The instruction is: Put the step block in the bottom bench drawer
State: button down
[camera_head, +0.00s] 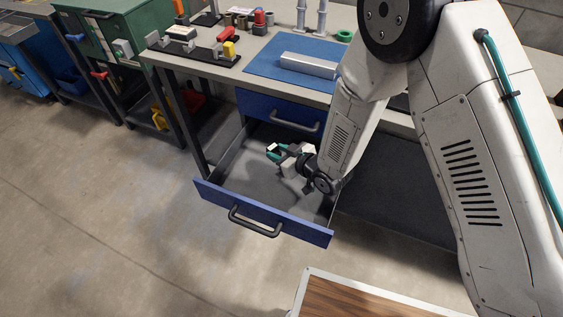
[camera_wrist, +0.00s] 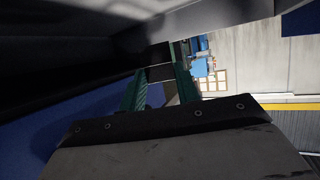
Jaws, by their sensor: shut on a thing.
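The bottom bench drawer (camera_head: 212,197) is pulled open in the head view, with a blue front, black handle and grey floor. My gripper (camera_head: 275,152) reaches in over the drawer's inside, its green fingers pointing left. It is shut on the step block, a small grey piece (camera_head: 272,148) at the fingertips, mostly hidden by the fingers. In the wrist view the block shows dark (camera_wrist: 160,74) between the green fingers of my gripper (camera_wrist: 162,85). I cannot tell how far the block is above the drawer floor.
A shut blue drawer (camera_head: 270,110) sits directly above the open one. The bench top holds a blue mat (camera_head: 262,67) with a metal bar (camera_head: 308,66). A green cabinet (camera_head: 120,30) stands at left. A wood-topped surface (camera_head: 350,300) is at the front. The drawer floor looks clear.

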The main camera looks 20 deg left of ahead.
jog(key=shift+f, duration=2.35)
jog(key=shift+f, duration=0.15)
jog(key=shift+f, duration=0.35)
jog(key=shift+f, duration=0.1)
jog(key=c, duration=1)
grip_release()
jog(key=shift+c, duration=0.2)
